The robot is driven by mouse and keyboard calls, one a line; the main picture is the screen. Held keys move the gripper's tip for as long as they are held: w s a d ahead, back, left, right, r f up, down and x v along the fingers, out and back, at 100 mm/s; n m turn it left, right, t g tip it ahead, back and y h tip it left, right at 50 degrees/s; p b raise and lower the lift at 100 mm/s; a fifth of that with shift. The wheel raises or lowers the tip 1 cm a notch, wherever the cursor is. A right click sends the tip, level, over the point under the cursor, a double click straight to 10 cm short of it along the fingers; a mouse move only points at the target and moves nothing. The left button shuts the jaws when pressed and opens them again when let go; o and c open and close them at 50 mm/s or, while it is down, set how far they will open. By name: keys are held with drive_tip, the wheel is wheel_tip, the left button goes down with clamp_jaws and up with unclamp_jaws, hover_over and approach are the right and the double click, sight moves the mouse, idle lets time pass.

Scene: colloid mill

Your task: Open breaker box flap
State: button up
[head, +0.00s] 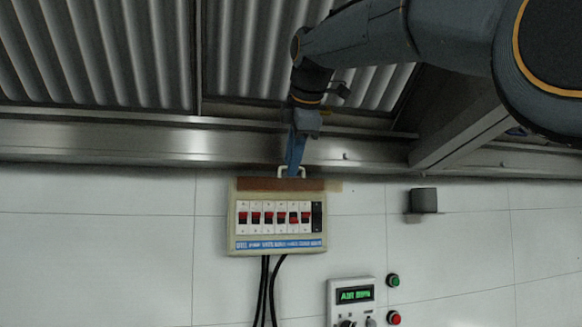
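The breaker box (277,245) is a cream box on the white tiled wall, with a row of red switches and a black switch at the right end. Its brown flap (262,184) shows as a narrow strip along the top, and the switches below are uncovered. A pale handle (301,171) stands at the flap's upper edge. My gripper (292,172) reaches down from above, and its blue fingers are at the handle. They overlap it in the picture; I cannot tell whether they are closed on it.
Black cables (264,290) hang below the box. A control panel (352,296) with a green display is at lower right, beside a green button (393,280) and a red button (394,318). A dark square box (423,201) is on the right. A metal ledge (150,143) runs above.

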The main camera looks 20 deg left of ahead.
drive_tip(key=v, duration=0.6)
drive_tip(key=shift+s+r+b, duration=0.2)
drive_tip(key=shift+s+b, duration=0.05)
drive_tip(key=shift+b, duration=0.2)
drive_tip(key=shift+m, duration=0.3)
clamp_jaws()
wheel_tip(320, 180, up, 3)
drive_tip(key=s+d+m+t+y+b, duration=0.1)
drive_tip(key=m+t+y+b, duration=0.15)
drive_tip(key=m+b, duration=0.5)
drive_tip(key=d+m+t+y+b, duration=0.2)
drive_tip(key=m+t+b, duration=0.25)
drive_tip(key=m, duration=0.55)
drive_tip(key=shift+g, duration=0.3)
drive_tip(key=p+x, duration=0.1)
drive_tip(key=x, duration=0.2)
drive_tip(key=f+p+x, duration=0.1)
drive_tip(key=p+x, duration=0.1)
drive_tip(key=x, duration=0.1)
drive_tip(key=f+p+x, duration=0.1)
drive_tip(key=x, duration=0.2)
drive_tip(key=shift+s+p, duration=0.15)
drive_tip(key=shift+p, duration=0.25)
drive_tip(key=shift+s+f, duration=0.2)
drive_tip(key=shift+f, duration=0.7)
